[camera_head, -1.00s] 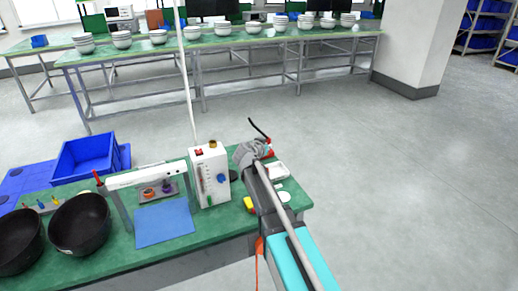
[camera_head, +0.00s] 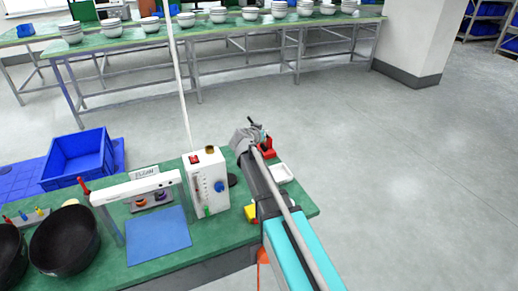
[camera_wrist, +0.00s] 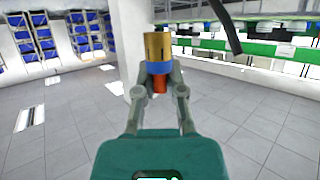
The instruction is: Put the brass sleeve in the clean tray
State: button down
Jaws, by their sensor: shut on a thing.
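In the wrist view my gripper (camera_wrist: 158,76) is shut on a brass cylinder, the brass sleeve (camera_wrist: 158,46). A blue band circles its lower part, and an orange-red piece shows beneath, between the fingers. In the head view my gripper (camera_head: 256,135) is above the right end of the green bench; the sleeve is too small to make out there. A shallow white tray (camera_head: 281,174) lies on the bench below and right of the gripper. I cannot tell whether it is the clean tray; a small sign (camera_head: 145,172) farther left is hard to read.
A white box with knobs (camera_head: 207,184) stands left of my arm. A white-topped frame (camera_head: 137,187), blue mat (camera_head: 158,236), dark bowl (camera_head: 64,240) and blue bin (camera_head: 77,158) are farther left. Open floor lies beyond the bench.

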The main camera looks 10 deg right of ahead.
jog(key=shift+w, duration=0.1)
dwell(0.3)
jog(key=f+b, duration=0.3)
jog(key=shift+d+f, duration=0.1)
jog(key=shift+d, duration=0.15)
dwell(0.3)
jog(key=w+f+b, duration=0.3)
jog(key=w, duration=0.1)
jog(key=w+f+b, duration=0.3)
jog(key=w, duration=0.1)
jog(key=w+f+b, duration=0.3)
jog(key=w, duration=0.2)
dwell(0.4)
